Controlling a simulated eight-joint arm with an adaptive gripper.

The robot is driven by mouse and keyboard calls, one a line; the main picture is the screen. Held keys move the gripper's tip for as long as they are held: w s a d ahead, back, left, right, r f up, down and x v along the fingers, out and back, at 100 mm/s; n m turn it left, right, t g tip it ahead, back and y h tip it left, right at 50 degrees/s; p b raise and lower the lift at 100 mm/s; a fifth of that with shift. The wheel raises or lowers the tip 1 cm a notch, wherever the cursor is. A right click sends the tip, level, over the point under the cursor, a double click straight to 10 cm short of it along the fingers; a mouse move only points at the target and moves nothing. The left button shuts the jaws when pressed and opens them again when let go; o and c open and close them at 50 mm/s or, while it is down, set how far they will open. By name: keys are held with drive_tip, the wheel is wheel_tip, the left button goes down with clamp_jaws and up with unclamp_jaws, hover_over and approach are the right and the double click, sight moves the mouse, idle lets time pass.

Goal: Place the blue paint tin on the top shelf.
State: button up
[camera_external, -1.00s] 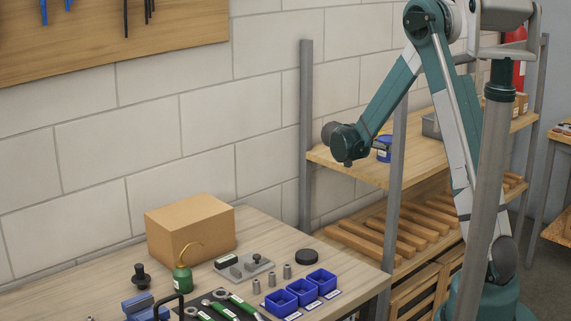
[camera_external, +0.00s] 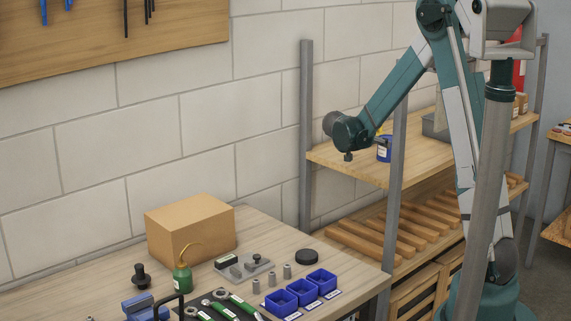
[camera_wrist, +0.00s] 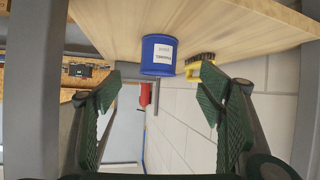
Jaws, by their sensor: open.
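The blue paint tin (camera_external: 384,149) with a white label stands upright on the upper wooden board (camera_external: 345,164) of the shelf unit, beside a grey upright. In the wrist view, which looks upside down, the tin (camera_wrist: 150,68) is centred ahead between my two dark green fingers. My gripper (camera_wrist: 158,86) is open, with a finger on each side and nothing held. The tin seems a little beyond the fingertips; I cannot tell the exact gap. In the external view my wrist is left of the tin and the fingers are hard to make out.
A yellow-handled brush (camera_wrist: 194,72) lies close to the tin. Grey uprights (camera_external: 397,185) frame the shelf, and a grey bin (camera_external: 434,127) stands farther along the board. A workbench with a cardboard box (camera_external: 190,228) and blue bins (camera_external: 300,290) is in front.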

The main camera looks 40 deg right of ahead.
drive_tip(key=s+a+r+n+t+y, duration=0.1)
drive_tip(key=s+a+r+n+y, duration=0.25)
drive_tip(key=s+a, duration=0.55)
drive_tip(key=s+a+r+n+t+y, duration=0.2)
drive_tip(key=s+a+r+n, duration=0.2)
drive_tip(key=a, duration=0.8)
drive_tip(key=s+a+f+n+t+y, duration=0.1)
drive_tip(key=s+a+n+y, duration=0.5)
drive_tip(key=s+a, duration=1.3)
drive_tip(key=shift+s+a+f+n+y, duration=0.35)
drive_tip(key=shift+a+n, duration=0.3)
drive_tip(key=shift+a, duration=0.5)
